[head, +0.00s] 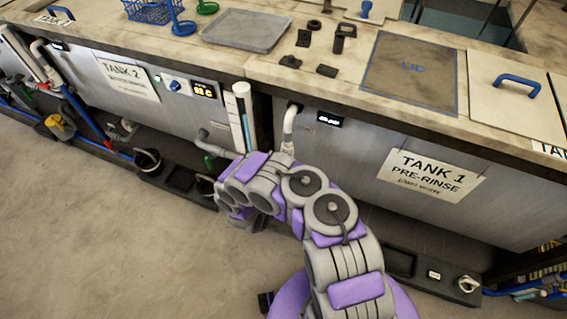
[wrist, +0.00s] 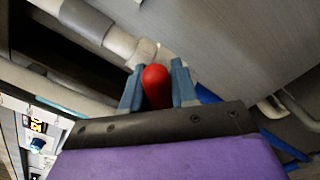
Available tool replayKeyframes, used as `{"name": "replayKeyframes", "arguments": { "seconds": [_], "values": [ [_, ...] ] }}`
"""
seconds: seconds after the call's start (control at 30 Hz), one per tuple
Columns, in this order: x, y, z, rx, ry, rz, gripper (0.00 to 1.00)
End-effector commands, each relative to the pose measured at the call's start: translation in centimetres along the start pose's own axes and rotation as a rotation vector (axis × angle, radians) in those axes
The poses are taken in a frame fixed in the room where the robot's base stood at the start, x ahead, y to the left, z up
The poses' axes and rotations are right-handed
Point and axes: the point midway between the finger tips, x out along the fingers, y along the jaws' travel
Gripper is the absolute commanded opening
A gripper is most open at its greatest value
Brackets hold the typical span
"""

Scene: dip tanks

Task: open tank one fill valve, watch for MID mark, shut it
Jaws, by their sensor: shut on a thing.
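Tank 1 (head: 340,165) is the grey metal tank at centre right, with a paper sign "TANK 1 PRE-RINSE" (head: 430,178). A small dark display (head: 329,119) is on its front, its digits too small to read. An upright gauge tube (head: 243,115) stands at its left edge; I cannot make out a level or MID mark. In the wrist view my gripper (wrist: 157,88) has its two blue-grey fingers closed either side of a red handle (wrist: 156,84). The handle appears to belong to a valve by the pipes (wrist: 110,40). In the head view my arm hides gripper and handle.
Tank 2 (head: 110,95), with a lit display (head: 204,89), stands to the left. The bench top holds a grey tray (head: 246,30), a lid panel (head: 410,75) and small dark parts. The floor at left (head: 90,240) is clear.

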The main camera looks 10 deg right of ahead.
Motion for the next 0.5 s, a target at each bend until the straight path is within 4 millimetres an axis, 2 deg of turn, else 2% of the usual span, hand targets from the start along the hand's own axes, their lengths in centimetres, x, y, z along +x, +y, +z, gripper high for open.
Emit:
{"name": "replayKeyframes", "arguments": {
  "seconds": [0.5],
  "values": [
    [0.0,-1.3,-0.5,0.481,0.001,-0.002,0.00]
  ]
}}
